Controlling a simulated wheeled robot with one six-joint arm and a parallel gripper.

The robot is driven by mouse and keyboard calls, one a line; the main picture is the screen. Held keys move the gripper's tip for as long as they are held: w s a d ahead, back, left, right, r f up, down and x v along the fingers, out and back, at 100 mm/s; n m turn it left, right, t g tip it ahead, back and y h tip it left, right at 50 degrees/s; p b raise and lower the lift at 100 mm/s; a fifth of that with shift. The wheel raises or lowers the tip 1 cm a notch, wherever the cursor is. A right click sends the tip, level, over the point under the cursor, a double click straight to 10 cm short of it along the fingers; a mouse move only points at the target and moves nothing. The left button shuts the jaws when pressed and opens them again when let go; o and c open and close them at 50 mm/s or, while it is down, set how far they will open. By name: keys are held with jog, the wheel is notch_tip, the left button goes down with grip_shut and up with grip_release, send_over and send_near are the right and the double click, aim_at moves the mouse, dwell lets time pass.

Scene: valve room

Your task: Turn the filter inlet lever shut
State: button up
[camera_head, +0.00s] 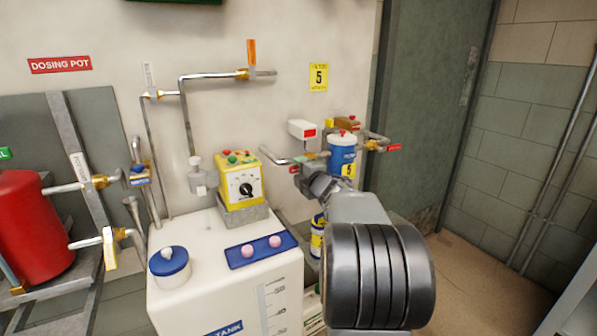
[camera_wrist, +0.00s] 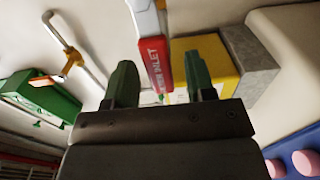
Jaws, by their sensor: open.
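The blue filter housing (camera_head: 342,155) stands near the wall, with a pipe (camera_head: 275,157) entering from the left. A white block with a red face (camera_head: 302,129) stands above this inlet pipe; I cannot tell whether it is the lever's handle. A small red tag (camera_head: 295,169) is by the pipe. My gripper (camera_head: 314,180) is just below and in front of the pipe, its fingers mostly hidden in the head view. In the wrist view my gripper (camera_wrist: 160,82) is open. A red plate reading "INLET" (camera_wrist: 155,55) shows between and beyond the fingers; contact cannot be told.
A yellow dosing unit (camera_head: 240,185) and white tank (camera_head: 225,265) with a blue tray (camera_head: 260,250) stand to the left. A green door (camera_head: 430,110) stands farther right. Floor is clear at right.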

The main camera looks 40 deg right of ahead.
jog(key=shift+w+d, duration=0.1)
jog(key=shift+w, duration=0.5)
grip_shut()
